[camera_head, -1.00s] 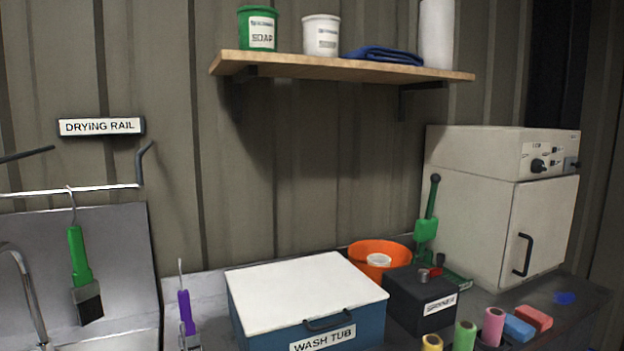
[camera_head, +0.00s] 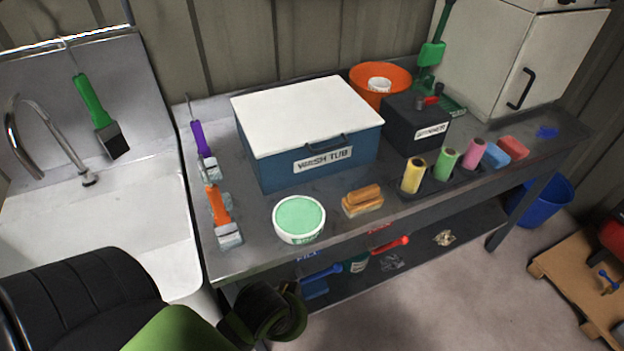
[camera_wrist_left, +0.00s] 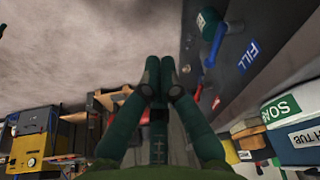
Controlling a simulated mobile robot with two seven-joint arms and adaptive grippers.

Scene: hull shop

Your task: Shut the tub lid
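The wash tub (camera_head: 275,176) is a blue box on the dark bench, with a WASH TUB label on its front. Its white lid (camera_head: 305,112) lies flat over the top, with no gap visible at the rim. A dark handle (camera_head: 328,142) is at the lid's front edge. My left gripper (camera_head: 288,306) is low, in front of the bench edge and well away from the tub. In the left wrist view its fingertips (camera_wrist_left: 159,68) come together with nothing visible between them. My right gripper is not in view.
A green-topped bowl (camera_head: 299,218), an orange-handled brush (camera_head: 218,210) and a tan sponge block (camera_head: 362,203) stand in front of the tub. A black box (camera_head: 405,128) and orange bucket (camera_head: 360,90) are on its right. The sink (camera_head: 110,220) is at left.

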